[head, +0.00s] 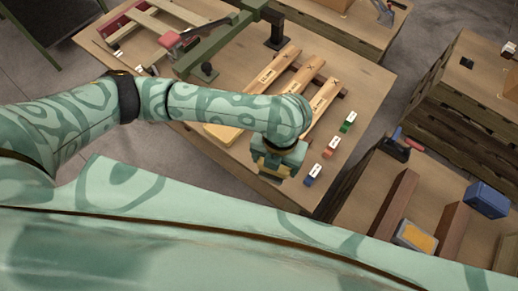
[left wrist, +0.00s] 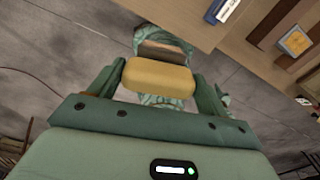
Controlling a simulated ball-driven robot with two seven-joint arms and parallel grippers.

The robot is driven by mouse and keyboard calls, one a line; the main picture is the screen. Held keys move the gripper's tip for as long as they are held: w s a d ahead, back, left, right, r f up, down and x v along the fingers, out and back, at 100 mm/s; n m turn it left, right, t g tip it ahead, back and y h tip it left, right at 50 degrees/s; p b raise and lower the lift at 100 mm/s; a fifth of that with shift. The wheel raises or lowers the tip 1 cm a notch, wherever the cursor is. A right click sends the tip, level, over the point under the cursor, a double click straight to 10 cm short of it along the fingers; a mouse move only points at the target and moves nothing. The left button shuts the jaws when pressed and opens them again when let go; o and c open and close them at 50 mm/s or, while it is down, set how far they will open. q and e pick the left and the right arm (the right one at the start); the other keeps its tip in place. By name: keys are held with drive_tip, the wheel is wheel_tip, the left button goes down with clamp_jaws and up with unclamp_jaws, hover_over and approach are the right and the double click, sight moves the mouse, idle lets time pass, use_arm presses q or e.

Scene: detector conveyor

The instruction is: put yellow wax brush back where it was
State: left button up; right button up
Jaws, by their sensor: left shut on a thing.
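My left gripper (head: 272,172) is over the front right edge of the wooden table (head: 225,172). It is shut on the yellow wax brush. In the left wrist view the brush is a rounded yellow block (left wrist: 158,76) between the two fingers, with a brown strip at its far side. In the head view the gripper mostly hides the brush. A row of small blocks with white labels lies along the table's right side: blue (head: 309,181), red-orange (head: 326,154) and green (head: 346,127). My right gripper is not in view.
Long pale wooden pieces (head: 300,84) lie on the table behind my left arm. A green clamp frame (head: 205,45) stands at the back. A lower right table holds brown bars (head: 392,205), a yellow-orange pad (head: 415,237) and a blue box (head: 487,199). A floor gap separates the tables.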

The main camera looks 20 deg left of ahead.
use_arm(q)
drive_tip(key=shift+s+d+m, duration=0.4)
drive_tip(key=shift+d+m, duration=0.2)
drive_tip(key=shift+m, duration=0.6)
drive_tip(key=w+a+f+b, duration=0.2)
drive_tip(key=w+f, duration=0.1)
drive_tip(key=f, duration=0.1)
drive_tip(key=w+a+f+b, duration=0.2)
drive_tip(key=w+a+f, duration=0.1)
drive_tip(key=w+f, duration=0.1)
drive_tip(key=w+a+f+b, duration=0.2)
drive_tip(key=w+a+f, duration=0.1)
drive_tip(key=w+f, duration=0.1)
drive_tip(key=shift+f, duration=0.4)
drive_tip(key=shift+w+f, duration=0.1)
drive_tip(key=shift+f, duration=0.15)
drive_tip(key=shift+r, duration=0.1)
